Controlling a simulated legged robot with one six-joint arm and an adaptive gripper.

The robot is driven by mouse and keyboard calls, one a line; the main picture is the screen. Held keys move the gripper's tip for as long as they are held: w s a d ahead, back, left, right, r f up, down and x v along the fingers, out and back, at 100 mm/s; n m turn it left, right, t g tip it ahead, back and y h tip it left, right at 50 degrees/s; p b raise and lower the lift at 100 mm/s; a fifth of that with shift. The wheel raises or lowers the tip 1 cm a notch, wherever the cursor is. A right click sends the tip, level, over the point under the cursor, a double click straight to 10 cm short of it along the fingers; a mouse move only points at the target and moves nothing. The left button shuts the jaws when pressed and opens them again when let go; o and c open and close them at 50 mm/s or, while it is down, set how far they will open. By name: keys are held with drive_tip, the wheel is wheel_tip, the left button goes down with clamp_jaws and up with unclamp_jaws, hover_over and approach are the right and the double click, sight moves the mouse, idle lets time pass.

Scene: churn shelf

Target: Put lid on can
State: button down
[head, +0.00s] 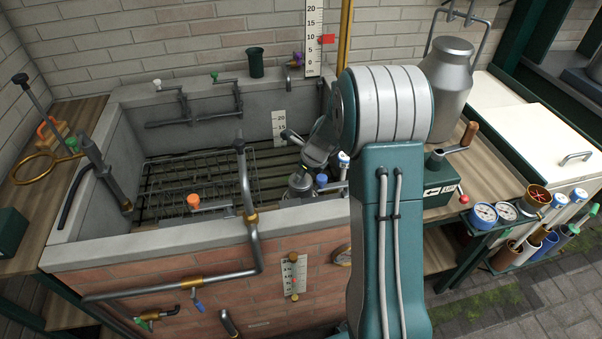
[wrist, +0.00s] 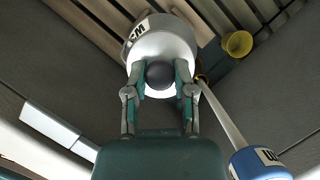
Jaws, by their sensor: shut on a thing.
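My gripper (wrist: 160,78) is shut on a dark round knob (wrist: 160,75) in the wrist view. A pale round lid (wrist: 160,50) shows beneath the knob. A grey-white rim with a dark-lettered label (wrist: 137,32) shows behind it; I cannot tell whether the lid rests on a can or hangs above it. In the head view my gripper (head: 308,160) is low inside the stone trough, over a small metal vessel (head: 300,186), and my arm hides part of this area. A large grey metal can (head: 448,85) with a raised handle stands to the right.
The trough (head: 200,222) has a slatted floor, a wire rack (head: 190,185) and raised walls. Pipes and an orange-knobbed valve (head: 194,201) are near its front. Blue-topped items (head: 321,180) stand close to my gripper. The wrist view shows a yellow cup (wrist: 238,43) and a blue-ended stick (wrist: 258,165).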

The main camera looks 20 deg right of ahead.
drive_tip(key=shift+f, duration=0.1)
drive_tip(key=shift+c, duration=1.8)
unclamp_jaws()
drive_tip(key=v, duration=1.2)
drive_tip(key=shift+a, duration=0.1)
